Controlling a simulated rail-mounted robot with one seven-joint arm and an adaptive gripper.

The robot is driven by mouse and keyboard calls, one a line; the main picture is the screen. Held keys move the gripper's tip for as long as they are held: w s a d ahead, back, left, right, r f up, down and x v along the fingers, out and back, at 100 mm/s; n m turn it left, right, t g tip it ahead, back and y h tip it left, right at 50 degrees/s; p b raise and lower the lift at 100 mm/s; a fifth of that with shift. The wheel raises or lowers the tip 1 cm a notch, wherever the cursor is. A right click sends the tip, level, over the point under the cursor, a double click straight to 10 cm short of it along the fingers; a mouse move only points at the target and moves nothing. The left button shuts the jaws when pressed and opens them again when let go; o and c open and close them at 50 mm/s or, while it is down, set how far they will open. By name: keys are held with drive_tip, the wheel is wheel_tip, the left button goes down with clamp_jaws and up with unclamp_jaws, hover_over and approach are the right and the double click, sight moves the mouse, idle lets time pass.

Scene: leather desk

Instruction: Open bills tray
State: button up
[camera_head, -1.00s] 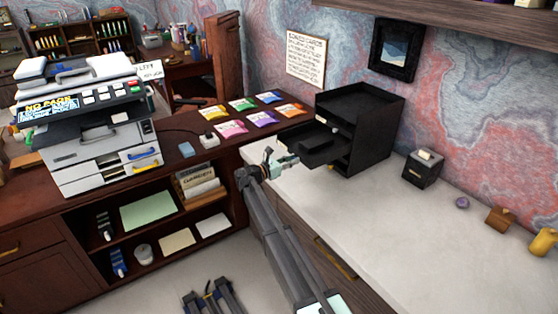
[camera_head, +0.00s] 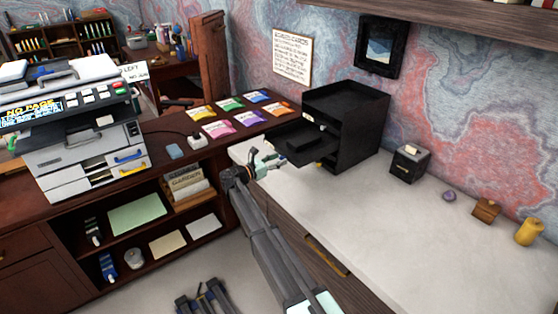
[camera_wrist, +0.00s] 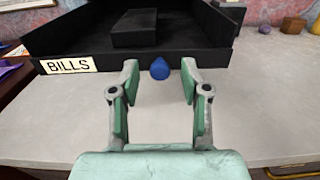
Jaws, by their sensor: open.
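A black desk organizer (camera_head: 358,128) stands on the pale counter against the wall. Its bills tray (camera_head: 306,146) sticks out of the front toward the left. In the wrist view the tray's front (camera_wrist: 140,62) carries a white BILLS label (camera_wrist: 68,65) and a blue knob (camera_wrist: 160,69). A black block (camera_wrist: 134,28) lies inside the tray. My gripper (camera_head: 268,160) is just in front of the tray. In the wrist view my gripper (camera_wrist: 160,82) is open, with one finger on each side of the blue knob and apart from it.
A small black box (camera_head: 409,166), a purple item (camera_head: 449,196), a brown block (camera_head: 486,210) and a yellow item (camera_head: 529,232) stand to the right on the counter (camera_head: 400,225). Colored packets (camera_head: 219,129) lie on the desk behind, beside a printer (camera_head: 80,135). The counter's middle is clear.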

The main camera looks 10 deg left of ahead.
drive_tip(key=v, duration=1.1)
drive_tip(key=s+d+f+m+g+y, duration=0.2)
drive_tip(key=s+d+f+m+g, duration=0.25)
drive_tip(key=s+d+f, duration=0.45)
drive_tip(key=s+d+f+m+g+y, duration=0.25)
drive_tip(key=s+d+f+m, duration=0.4)
drive_tip(key=f, duration=0.55)
drive_tip(key=s+d+f+m+g+y, duration=0.2)
drive_tip(key=s+d+f+m+g, duration=0.2)
drive_tip(key=s+d+f, duration=0.5)
drive_tip(key=s+d+f+m+g+y, duration=0.2)
drive_tip(key=s+d+f+m+g, duration=0.1)
drive_tip(key=s, duration=1)
drive_tip(key=s+d+f+m+g+y, duration=0.2)
drive_tip(key=s+d, duration=0.6)
drive_tip(key=s, duration=0.5)
drive_tip(key=s+d+f+m+g+y, duration=0.2)
drive_tip(key=s+d+f+m, duration=0.3)
drive_tip(key=s, duration=0.8)
drive_tip(key=shift+s+d+f+m+g, duration=0.3)
drive_tip(key=shift+s+m+g, duration=0.1)
drive_tip(key=shift+m+g, duration=0.6)
